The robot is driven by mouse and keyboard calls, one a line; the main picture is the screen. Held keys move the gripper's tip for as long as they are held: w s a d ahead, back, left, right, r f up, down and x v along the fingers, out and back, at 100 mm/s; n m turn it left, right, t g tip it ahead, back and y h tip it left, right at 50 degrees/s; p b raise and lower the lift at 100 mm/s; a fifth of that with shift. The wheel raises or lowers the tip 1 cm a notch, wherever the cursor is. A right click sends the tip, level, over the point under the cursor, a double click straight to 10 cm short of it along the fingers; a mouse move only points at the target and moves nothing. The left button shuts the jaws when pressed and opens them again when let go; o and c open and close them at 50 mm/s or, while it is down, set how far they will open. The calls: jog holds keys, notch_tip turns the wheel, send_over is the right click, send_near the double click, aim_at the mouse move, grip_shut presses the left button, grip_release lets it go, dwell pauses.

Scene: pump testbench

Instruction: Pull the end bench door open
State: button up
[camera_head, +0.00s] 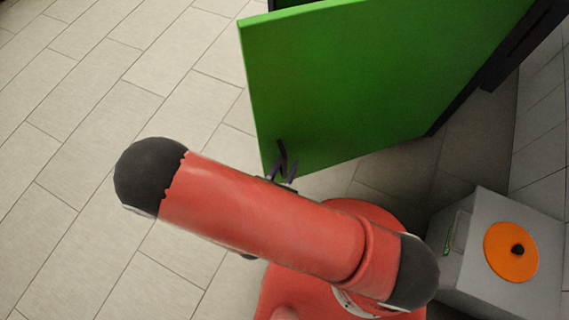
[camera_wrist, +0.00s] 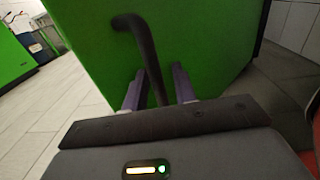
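The green bench door (camera_head: 340,85) fills the top middle of the head view, and its lower edge runs toward a dark frame at the right. A dark gap shows behind its top edge, so it seems to stand ajar. In the wrist view the door (camera_wrist: 205,40) carries a dark bent bar handle (camera_wrist: 146,50). My gripper (camera_wrist: 160,78) has its two fingers on either side of the handle's lower part, with gaps seen on both sides. In the head view the fingers and handle (camera_head: 281,158) show small at the door's lower left, partly hidden by my arm.
A grey box with an orange disc (camera_head: 511,252) stands at the lower right, near my base. Tiled floor (camera_head: 110,90) is clear to the left. Other green equipment (camera_wrist: 14,50) stands far left in the wrist view.

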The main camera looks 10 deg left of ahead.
jog(key=s+a, duration=0.1)
jog(key=s, duration=0.6)
jog(key=shift+s, duration=0.4)
jog(key=shift+a, duration=0.1)
jog(key=shift+c, duration=0.2)
